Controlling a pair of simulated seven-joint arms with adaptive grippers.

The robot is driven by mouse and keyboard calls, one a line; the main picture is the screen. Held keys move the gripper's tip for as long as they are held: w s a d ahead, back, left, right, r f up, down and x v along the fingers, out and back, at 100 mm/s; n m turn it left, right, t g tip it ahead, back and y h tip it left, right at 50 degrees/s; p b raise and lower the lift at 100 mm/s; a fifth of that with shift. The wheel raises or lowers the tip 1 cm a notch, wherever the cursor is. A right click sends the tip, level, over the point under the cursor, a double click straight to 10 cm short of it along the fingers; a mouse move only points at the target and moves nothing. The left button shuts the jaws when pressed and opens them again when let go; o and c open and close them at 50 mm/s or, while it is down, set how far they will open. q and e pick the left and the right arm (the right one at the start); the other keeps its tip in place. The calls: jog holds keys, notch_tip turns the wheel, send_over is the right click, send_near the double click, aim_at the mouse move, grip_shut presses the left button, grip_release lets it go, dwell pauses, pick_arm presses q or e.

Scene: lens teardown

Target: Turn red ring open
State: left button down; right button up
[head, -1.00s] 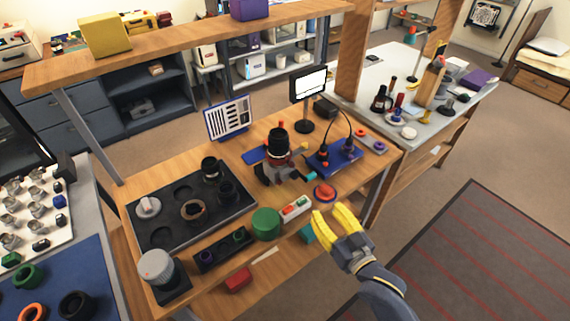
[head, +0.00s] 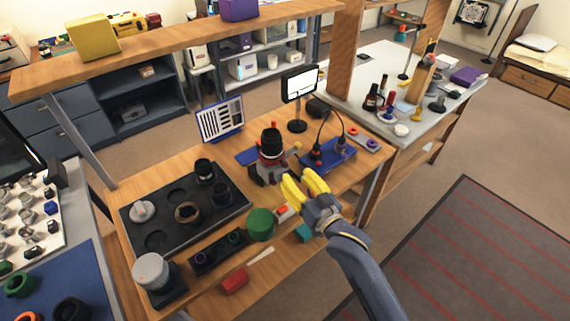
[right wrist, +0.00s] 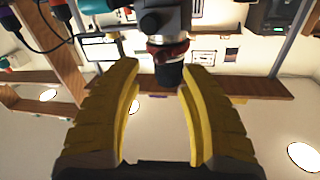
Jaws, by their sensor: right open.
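The lens (head: 271,143) stands upright in a grey holder on the wooden bench, black at the top with a red ring (head: 268,158) below. My right gripper (head: 299,176) has yellow fingers, open and empty, at the near right of the lens. In the right wrist view the lens appears upside down beyond the open fingers (right wrist: 160,68). Its red ring (right wrist: 168,51) lies ahead of the fingertips, apparently not touched, and the black end (right wrist: 168,75) shows in the gap between them. My left gripper is in neither view.
A black tray (head: 150,190) with lens parts lies left of the holder. A blue pad (head: 335,158) with cabled tools lies to the right. A small monitor (head: 299,84) stands behind.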

aim_at(285, 164)
jog(key=shift+x, duration=3.4)
jog(key=shift+c, duration=0.2)
grip_shut()
